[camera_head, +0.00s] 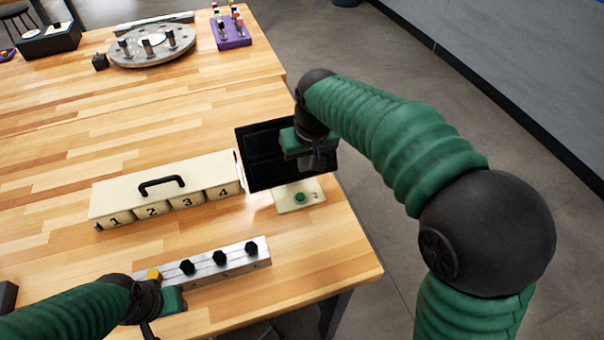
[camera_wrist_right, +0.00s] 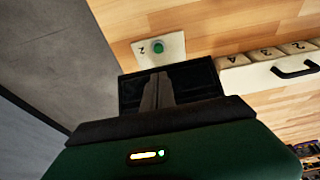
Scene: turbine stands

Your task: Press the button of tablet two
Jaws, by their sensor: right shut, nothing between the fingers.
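Tablet two is a black screen (camera_head: 262,158) on a cream base (camera_head: 285,197) marked 2, near the table's right edge. Its green button (camera_head: 299,198) is on the base in front of the screen. In the right wrist view the button (camera_wrist_right: 158,47) shows beyond the screen (camera_wrist_right: 205,78). My right gripper (camera_head: 318,165) is shut and empty, in front of the screen's right part in the head view and apart from the button. My left gripper (camera_head: 152,318) is at the lower left, near the metal bar; its fingers are too hidden to judge.
A cream box (camera_head: 160,188) with a black handle and numbers 1 to 4 stands left of the tablet. A metal bar (camera_head: 232,262) with black knobs and a yellow one lies in front. A round plate (camera_head: 150,60) and purple block (camera_head: 232,38) are farther back.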

